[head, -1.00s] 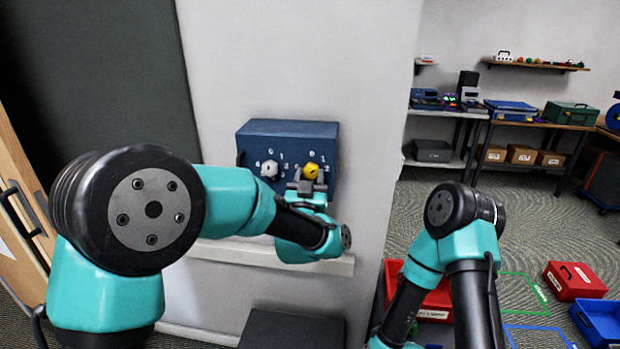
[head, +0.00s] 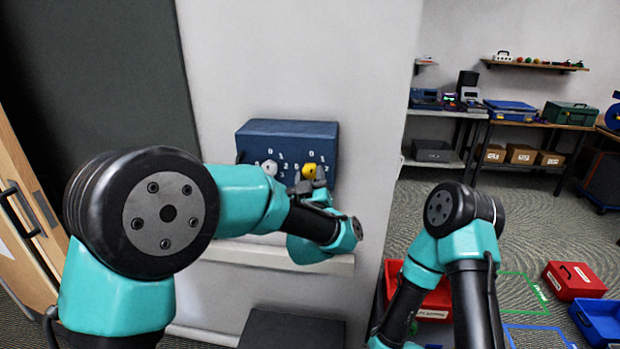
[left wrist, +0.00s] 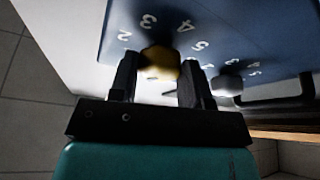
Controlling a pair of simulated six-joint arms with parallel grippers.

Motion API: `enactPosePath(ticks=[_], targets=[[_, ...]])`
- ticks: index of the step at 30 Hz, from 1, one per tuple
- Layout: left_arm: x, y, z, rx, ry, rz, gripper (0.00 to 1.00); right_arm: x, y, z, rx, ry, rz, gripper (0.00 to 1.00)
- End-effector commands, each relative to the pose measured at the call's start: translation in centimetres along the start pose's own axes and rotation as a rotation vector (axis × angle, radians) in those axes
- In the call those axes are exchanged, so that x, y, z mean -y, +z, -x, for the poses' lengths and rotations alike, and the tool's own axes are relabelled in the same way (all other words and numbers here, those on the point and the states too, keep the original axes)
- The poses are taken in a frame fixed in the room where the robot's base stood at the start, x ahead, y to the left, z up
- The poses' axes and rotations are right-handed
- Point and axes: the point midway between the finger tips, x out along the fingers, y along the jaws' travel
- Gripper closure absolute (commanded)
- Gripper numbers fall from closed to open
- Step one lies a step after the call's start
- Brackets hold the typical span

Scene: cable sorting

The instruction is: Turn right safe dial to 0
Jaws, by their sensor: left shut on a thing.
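The blue safe (head: 288,129) is on the pale wall, with two dials on its front. The yellow dial (head: 309,170) is the right one in the head view, and the white dial (head: 269,167) is the left one. My left gripper (head: 311,180) is shut on the yellow dial. In the left wrist view its fingers (left wrist: 158,72) stand on both sides of the yellow dial (left wrist: 160,61). Digits 2, 3, 4 and 5 show around it, turned over. The dial's pointer mark cannot be made out. My right gripper is out of view.
A pale ledge (head: 255,254) runs along the wall below the safe. A dark box (head: 290,329) stands under it. Red and blue bins (head: 597,319) lie on the floor at the right. Shelves with cases stand at the back right.

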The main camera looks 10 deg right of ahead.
Motion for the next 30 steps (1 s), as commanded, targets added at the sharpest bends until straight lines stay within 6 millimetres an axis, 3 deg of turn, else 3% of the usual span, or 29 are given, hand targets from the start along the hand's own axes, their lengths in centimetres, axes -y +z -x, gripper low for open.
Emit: enactPosePath(ticks=[15, 30], targets=[[-0.35, -0.08, -0.02, 0.000, -0.148, 0.357, 0.80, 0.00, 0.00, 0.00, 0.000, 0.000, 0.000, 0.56], [-0.36, -0.10, -0.03, 0.000, -0.178, 0.429, 0.80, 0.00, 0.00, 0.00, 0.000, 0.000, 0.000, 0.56]])
